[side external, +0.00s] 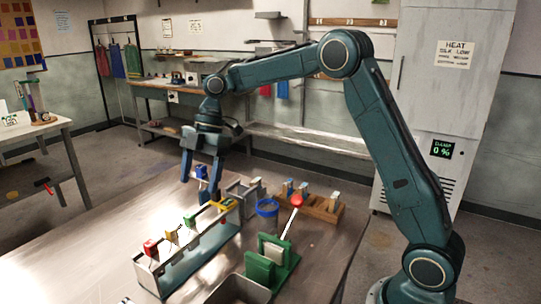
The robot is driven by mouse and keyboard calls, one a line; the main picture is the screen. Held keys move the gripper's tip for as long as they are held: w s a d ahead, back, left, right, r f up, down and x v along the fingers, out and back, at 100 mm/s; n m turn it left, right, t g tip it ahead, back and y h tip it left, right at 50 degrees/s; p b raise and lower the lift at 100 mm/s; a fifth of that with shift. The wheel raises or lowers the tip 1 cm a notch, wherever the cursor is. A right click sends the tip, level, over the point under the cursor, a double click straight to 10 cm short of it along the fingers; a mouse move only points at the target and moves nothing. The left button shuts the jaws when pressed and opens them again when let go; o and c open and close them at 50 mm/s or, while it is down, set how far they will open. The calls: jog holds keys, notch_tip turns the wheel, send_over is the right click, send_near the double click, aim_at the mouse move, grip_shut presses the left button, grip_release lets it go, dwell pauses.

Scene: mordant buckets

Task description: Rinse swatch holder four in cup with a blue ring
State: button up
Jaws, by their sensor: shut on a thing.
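My gripper (201,180) points down above the far end of a long metal rack (188,256). It is shut on a swatch holder with a blue top (202,171); its lower part is hard to make out. Other swatch holders stand in the rack, with red (151,247), yellow (172,236) and green (190,220) tops. No number is readable on any of them. A cup with a blue ring (267,209) stands to the right of the gripper, apart from it.
A grey divided box (241,191) stands between gripper and cup. A wooden rack (322,209) with several pieces is right of the cup. A green stand (260,270) and a red-tipped stick (291,218) are nearer the camera, beside a grey bin (240,290). The table's left side is clear.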

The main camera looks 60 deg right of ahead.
jog(key=s+d, duration=1)
jog(key=d, duration=0.2)
jog(key=shift+r, duration=0.35)
jog(key=shift+f, duration=0.15)
jog(key=shift+f, duration=5.4)
jog(key=shift+r, duration=0.35)
dwell(0.6)
